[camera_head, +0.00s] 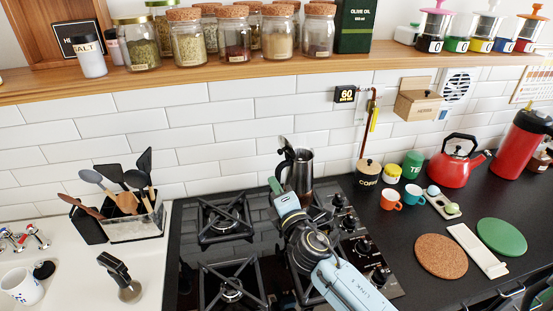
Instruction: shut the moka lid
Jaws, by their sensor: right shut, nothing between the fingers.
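The moka pot (302,174) is a metal jug standing at the back of the black gas hob. Its dark lid (286,149) stands raised at the pot's upper left, so the pot looks open. My right gripper (276,185), on a light blue arm from the bottom, is shut and empty. Its fingertips are just left of the pot, below the raised lid; I cannot tell whether they touch the pot. My left gripper is not in view.
Black grates (224,220) cover the hob, with knobs (362,247) at its right. A utensil holder (133,226) stands on the left. A coffee jar (368,178), cups and a red kettle (455,164) stand on the right counter. A wooden shelf (230,75) with jars runs above.

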